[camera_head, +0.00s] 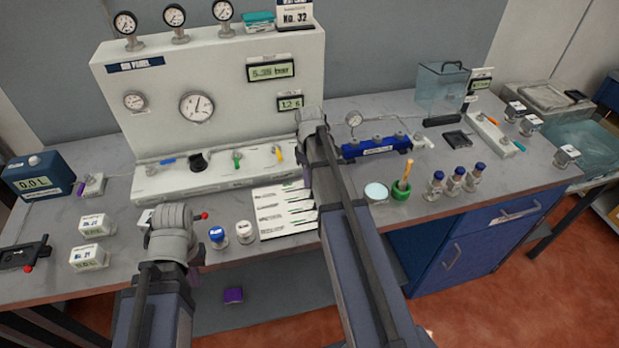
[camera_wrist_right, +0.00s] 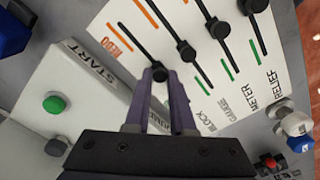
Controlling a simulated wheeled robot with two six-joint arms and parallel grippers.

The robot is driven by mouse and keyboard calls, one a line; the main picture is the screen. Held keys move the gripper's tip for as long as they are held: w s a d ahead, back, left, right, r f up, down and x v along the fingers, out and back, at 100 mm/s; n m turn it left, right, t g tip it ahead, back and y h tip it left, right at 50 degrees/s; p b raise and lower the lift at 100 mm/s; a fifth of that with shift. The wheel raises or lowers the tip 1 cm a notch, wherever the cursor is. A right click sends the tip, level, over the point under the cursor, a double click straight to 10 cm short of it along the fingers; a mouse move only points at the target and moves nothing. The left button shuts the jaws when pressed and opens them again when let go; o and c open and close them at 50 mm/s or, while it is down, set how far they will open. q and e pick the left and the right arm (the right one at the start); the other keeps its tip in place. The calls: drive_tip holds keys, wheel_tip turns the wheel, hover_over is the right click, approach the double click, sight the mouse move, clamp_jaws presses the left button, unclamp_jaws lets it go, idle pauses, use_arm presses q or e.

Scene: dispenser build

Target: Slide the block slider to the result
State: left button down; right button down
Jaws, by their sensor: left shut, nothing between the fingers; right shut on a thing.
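The white slider panel (camera_head: 270,216) lies on the bench in front of the larger gauge panel. In the right wrist view the panel (camera_wrist_right: 125,85) shows black slots with orange marks at one end and green marks at the other. My right gripper (camera_wrist_right: 160,80) is shut on the block slider (camera_wrist_right: 160,73), a black knob on the slot nearest the fingers. The gripper hides the slot beyond it. In the head view my right gripper (camera_head: 307,178) is mostly hidden behind its arm. My left gripper (camera_head: 196,268) is shut and empty at the bench's front edge.
Other slider knobs (camera_wrist_right: 187,53) sit along neighbouring slots. A green button (camera_wrist_right: 53,104) is beside a START label. A blue-capped jar (camera_head: 217,237) and a white-capped jar (camera_head: 244,231) stand left of the slider panel. A blue manifold (camera_head: 375,147) lies to its right.

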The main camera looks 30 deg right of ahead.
drive_tip(key=d, duration=0.2)
drive_tip(key=s+d, duration=0.1)
drive_tip(key=d, duration=0.3)
drive_tip(key=shift+s+d, duration=0.3)
drive_tip(key=shift+d, duration=0.05)
drive_tip(key=c, duration=0.8)
unclamp_jaws()
drive_tip(key=shift+d, duration=0.1)
drive_tip(key=shift+o, duration=0.2)
wheel_tip(320, 180, up, 8)
drive_tip(key=p, duration=0.7)
drive_tip(key=shift+p, duration=0.4)
drive_tip(key=shift+f, duration=0.1)
